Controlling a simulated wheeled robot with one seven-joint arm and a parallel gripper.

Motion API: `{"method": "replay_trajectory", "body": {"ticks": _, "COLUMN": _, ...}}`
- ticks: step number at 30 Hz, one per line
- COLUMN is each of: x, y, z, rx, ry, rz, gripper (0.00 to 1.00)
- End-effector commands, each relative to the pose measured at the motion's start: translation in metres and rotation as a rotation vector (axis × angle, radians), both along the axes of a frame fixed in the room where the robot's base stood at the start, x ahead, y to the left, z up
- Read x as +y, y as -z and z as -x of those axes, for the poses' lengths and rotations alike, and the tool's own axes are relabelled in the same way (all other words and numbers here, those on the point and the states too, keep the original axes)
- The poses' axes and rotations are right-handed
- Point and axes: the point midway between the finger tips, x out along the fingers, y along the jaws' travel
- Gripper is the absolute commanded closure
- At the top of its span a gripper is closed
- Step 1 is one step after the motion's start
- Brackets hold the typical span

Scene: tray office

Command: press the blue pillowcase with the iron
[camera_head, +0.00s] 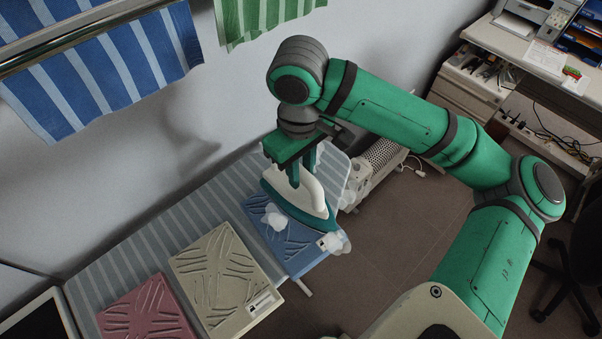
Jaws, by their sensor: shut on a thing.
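The iron (309,196), white on top with a teal base, is held by its handle in my gripper (299,172). My gripper is shut on the handle and points down. The iron is over the right part of the blue pillowcase (271,238), which lies folded on the striped ironing board (187,222). White puffs like steam show at the iron's left and right sides. Crease lines show on the bare left part of the pillowcase. The iron hides the rest, and I cannot tell whether its sole touches the cloth.
A creased beige folded cloth (222,275) and a creased red one (146,312) lie left of the blue one. Striped cloths (110,70) hang on a rail at the upper left. A white radiator (375,165) stands behind the board's right end. A desk (500,42) is at the upper right.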

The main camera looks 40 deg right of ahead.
Motion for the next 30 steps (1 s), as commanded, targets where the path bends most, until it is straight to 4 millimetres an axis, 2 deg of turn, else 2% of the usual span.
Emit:
{"method": "replay_trajectory", "body": {"ticks": 18, "x": -0.001, "y": -0.045, "z": 0.000, "rx": -0.003, "ry": 0.002, "rz": 0.002, "gripper": 1.00}}
{"method": "replay_trajectory", "body": {"ticks": 30, "x": 0.000, "y": -0.051, "z": 0.000, "rx": -0.003, "ry": 0.000, "rz": 0.001, "gripper": 1.00}}
